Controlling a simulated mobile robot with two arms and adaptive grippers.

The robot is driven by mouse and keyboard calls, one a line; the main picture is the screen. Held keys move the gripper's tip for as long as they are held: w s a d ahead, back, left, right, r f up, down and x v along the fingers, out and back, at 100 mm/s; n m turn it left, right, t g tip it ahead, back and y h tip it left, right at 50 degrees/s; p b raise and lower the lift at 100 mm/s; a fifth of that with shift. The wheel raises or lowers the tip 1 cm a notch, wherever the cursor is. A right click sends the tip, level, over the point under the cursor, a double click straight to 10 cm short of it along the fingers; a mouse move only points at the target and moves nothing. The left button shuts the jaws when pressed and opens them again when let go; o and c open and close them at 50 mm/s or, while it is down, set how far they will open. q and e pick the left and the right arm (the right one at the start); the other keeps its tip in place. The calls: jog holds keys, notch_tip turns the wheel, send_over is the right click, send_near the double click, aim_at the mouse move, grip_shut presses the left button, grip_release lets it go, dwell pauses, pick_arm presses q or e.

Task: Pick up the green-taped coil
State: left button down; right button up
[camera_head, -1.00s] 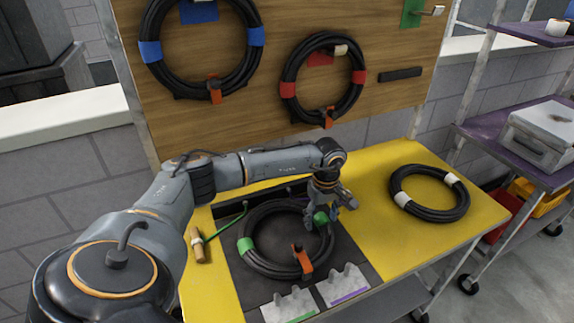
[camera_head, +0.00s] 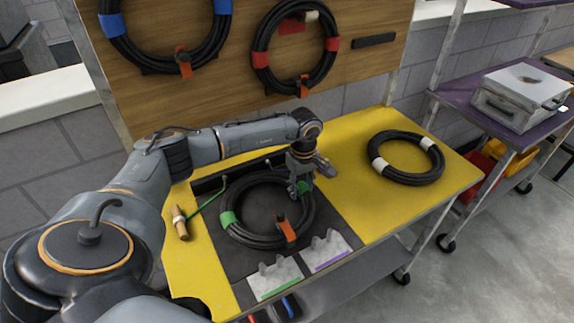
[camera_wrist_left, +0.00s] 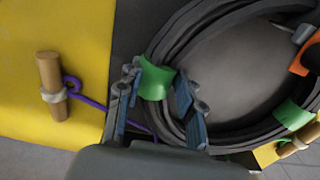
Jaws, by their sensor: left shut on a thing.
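The black coil with green tape (camera_head: 240,236) lies on the dark mat of the yellow table, with an orange clip (camera_head: 286,230) at its front. My left gripper (camera_head: 300,188) reaches down over the coil's right side. In the left wrist view, its fingers (camera_wrist_left: 158,84) stand on both sides of a green-taped section (camera_wrist_left: 156,82) and are shut on it. I cannot tell any clear gap between the coil (camera_wrist_left: 215,130) and the mat. My right gripper is not in view.
A white-taped coil (camera_head: 405,178) lies on the yellow table (camera_head: 380,222)'s right. White notched blocks (camera_head: 275,278) stand in front. A wooden handle (camera_head: 180,222) lies left; another with purple cord (camera_wrist_left: 50,85) shows in the wrist view. Blue-taped and red-taped coils (camera_head: 262,60) hang behind.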

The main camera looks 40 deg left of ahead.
pick_arm(q)
jog(key=shift+w+r+b, duration=0.15)
jog(key=shift+r+b, duration=0.3)
jog(key=shift+r, duration=0.15)
jog(key=s+d+r, duration=0.1)
jog(key=r, duration=0.1)
jog(key=s+d+r+b, duration=0.1)
jog(key=r, duration=0.1)
jog(key=s+d+r+b, duration=0.1)
jog(key=r, duration=0.1)
jog(key=shift+d+r, duration=0.1)
jog(key=shift+r, duration=0.3)
jog(key=s+d+r+b, duration=0.2)
jog(key=s+d+r, duration=0.3)
jog(key=s+d, duration=0.1)
jog(key=shift+s+d+b, duration=0.2)
jog(key=shift+d+b, duration=0.2)
jog(key=shift+d, duration=0.35)
